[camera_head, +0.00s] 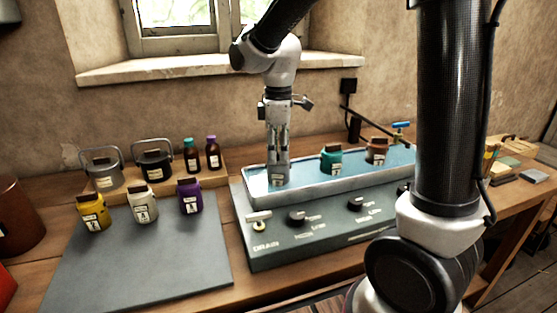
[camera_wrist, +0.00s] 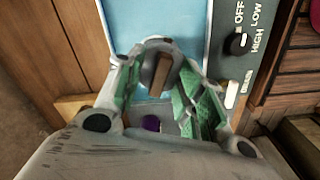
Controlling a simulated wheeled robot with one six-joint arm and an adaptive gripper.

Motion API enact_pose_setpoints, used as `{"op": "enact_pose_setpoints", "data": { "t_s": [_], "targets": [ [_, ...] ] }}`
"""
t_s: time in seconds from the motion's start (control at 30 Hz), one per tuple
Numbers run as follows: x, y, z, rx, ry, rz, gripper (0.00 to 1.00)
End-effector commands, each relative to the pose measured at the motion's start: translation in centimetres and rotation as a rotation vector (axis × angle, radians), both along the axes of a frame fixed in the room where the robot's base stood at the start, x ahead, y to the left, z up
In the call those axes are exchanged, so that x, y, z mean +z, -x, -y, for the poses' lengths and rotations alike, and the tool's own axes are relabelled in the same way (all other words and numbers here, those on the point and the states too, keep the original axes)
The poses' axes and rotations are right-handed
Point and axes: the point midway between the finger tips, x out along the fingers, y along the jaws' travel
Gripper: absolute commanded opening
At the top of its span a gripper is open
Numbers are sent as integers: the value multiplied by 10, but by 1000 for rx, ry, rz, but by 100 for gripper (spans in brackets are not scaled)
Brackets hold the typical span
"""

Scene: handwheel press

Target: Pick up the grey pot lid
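The grey pot (camera_head: 279,177) stands in the left end of the blue tray, with a pale label on its front. My gripper (camera_head: 278,152) points straight down directly above it and hides most of its top in the head view. In the wrist view, the grey lid (camera_wrist: 153,45) shows a brown block-like handle (camera_wrist: 161,73) between my fingers. My gripper (camera_wrist: 160,78) is open there, with green-padded fingers on either side of the handle. I see gaps beside the handle, but cannot tell whether a fingertip touches the lid.
The tray (camera_head: 252,180) also holds a teal pot (camera_head: 331,158) and a brown pot (camera_head: 377,151). A control panel with knobs (camera_head: 297,217) is in front. Yellow (camera_head: 93,212), white (camera_head: 142,205) and purple (camera_head: 190,196) pots stand on a dark mat (camera_head: 140,262); its front is clear.

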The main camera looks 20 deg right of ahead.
Motion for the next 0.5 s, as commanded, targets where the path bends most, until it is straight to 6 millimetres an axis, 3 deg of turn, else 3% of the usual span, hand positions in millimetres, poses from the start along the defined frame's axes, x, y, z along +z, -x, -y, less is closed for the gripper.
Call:
{"op": "enact_pose_setpoints", "data": {
  "t_s": [0.03,0.2,0.5],
  "targets": [
    [0,0,0,0,0,0,30],
    [0,0,0,0,0,0,0],
    [1,0,0,0,-1,1,0]
  ]
}}
